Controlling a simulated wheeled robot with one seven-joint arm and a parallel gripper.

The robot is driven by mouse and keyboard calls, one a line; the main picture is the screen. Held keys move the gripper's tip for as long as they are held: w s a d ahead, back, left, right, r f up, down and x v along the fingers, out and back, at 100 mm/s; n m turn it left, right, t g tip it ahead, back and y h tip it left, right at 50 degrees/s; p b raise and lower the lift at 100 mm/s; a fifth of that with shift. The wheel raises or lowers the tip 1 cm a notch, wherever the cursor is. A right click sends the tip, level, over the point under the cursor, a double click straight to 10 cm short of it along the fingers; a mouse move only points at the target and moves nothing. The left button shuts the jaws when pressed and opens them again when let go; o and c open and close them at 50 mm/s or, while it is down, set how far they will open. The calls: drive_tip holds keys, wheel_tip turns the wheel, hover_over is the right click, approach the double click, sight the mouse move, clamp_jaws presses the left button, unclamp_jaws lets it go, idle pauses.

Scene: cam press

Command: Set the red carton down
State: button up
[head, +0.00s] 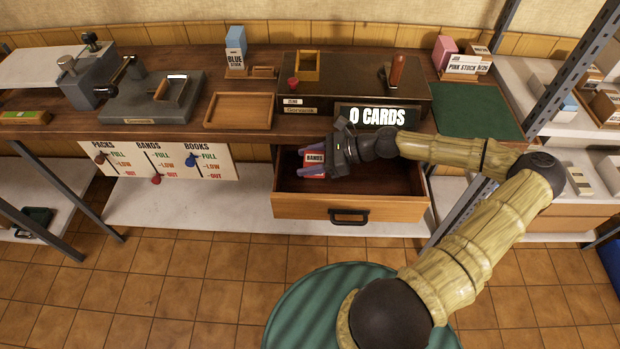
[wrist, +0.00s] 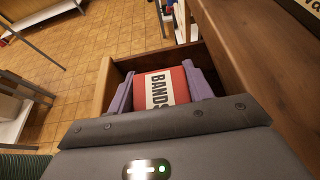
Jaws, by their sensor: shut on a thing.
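The red carton (head: 314,157) has a white label reading BANDS. It is inside the open drawer (head: 300,205), toward the drawer's left side. It also shows in the wrist view (wrist: 164,88), between two purple fingers. My gripper (head: 312,160) is shut on the carton, with a finger on each side of it. The wrist view shows the gripper (wrist: 165,92) reaching into the drawer. I cannot tell whether the carton's underside touches the drawer floor, because my gripper hides it.
The drawer is pulled out below the bench and its right part is empty. An empty wooden tray (head: 238,110), a green mat (head: 476,111) and a press (head: 150,97) are on the bench.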

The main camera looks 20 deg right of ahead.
hover_over(308, 187)
wheel_tip(308, 187, down, 4)
drive_tip(key=shift+d+f, duration=0.1)
drive_tip(key=shift+d, duration=0.05)
drive_tip(key=shift+f, duration=1.85)
drive_tip(key=shift+f, duration=0.1)
drive_tip(key=o, duration=1)
drive_tip(key=v, duration=1.2)
drive_tip(key=shift+b, duration=0.3)
